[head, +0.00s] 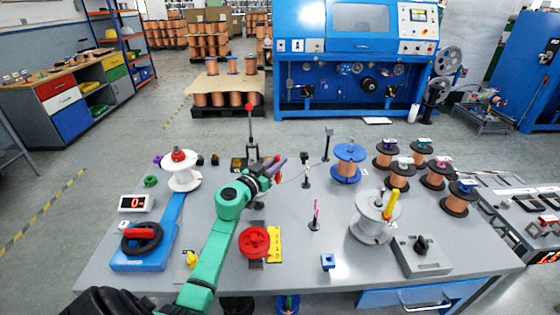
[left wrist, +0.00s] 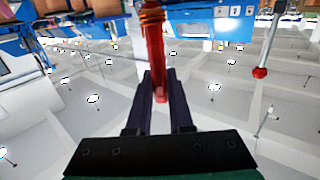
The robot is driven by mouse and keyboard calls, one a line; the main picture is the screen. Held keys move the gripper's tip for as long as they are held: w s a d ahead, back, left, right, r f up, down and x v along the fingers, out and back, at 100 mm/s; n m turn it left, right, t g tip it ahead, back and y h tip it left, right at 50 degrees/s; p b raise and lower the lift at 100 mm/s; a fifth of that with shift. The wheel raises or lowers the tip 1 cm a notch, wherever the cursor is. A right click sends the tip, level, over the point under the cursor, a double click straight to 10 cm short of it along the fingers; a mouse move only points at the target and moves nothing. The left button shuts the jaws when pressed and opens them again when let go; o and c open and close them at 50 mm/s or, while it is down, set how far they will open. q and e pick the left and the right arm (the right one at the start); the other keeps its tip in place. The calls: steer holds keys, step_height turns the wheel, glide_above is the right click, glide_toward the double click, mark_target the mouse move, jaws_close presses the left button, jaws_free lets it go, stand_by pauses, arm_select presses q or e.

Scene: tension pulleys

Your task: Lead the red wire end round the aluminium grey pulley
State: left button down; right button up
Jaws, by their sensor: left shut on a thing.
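My left gripper (head: 273,168) is shut on the red wire end and is above the middle of the table. In the left wrist view the red wire end (left wrist: 156,55) stands between the two dark fingers, with copper-coloured windings at its top. A thin copper-coloured wire (head: 300,174) runs from near the gripper to the right, past slim black posts. A light-grey, wheel-like spool (head: 370,230) with a yellow peg stands at the right of the table, apart from the gripper. I cannot tell whether it is the aluminium grey pulley. My right gripper is out of view.
A post with a red ball (head: 250,107) rises behind my gripper. A red wheel (head: 253,241) sits near a yellow strip (head: 274,245). A white spool (head: 183,178) stands left, a blue spool (head: 347,160) right. Slim posts (head: 306,170) stand between; the front right middle is mostly clear.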

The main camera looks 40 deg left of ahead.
mark_target(277, 182)
arm_select(q)
steer(key=shift+f+b, duration=1.8)
steer(key=shift+b, duration=0.3)
steer(key=s+b, duration=0.2)
steer(key=s, duration=0.6)
steer(key=s+a, duration=0.2)
steer(key=a, duration=0.6)
steer(key=shift+s+r+p, duration=0.2)
steer(key=shift+r+p, duration=0.05)
steer(key=shift+p, duration=0.15)
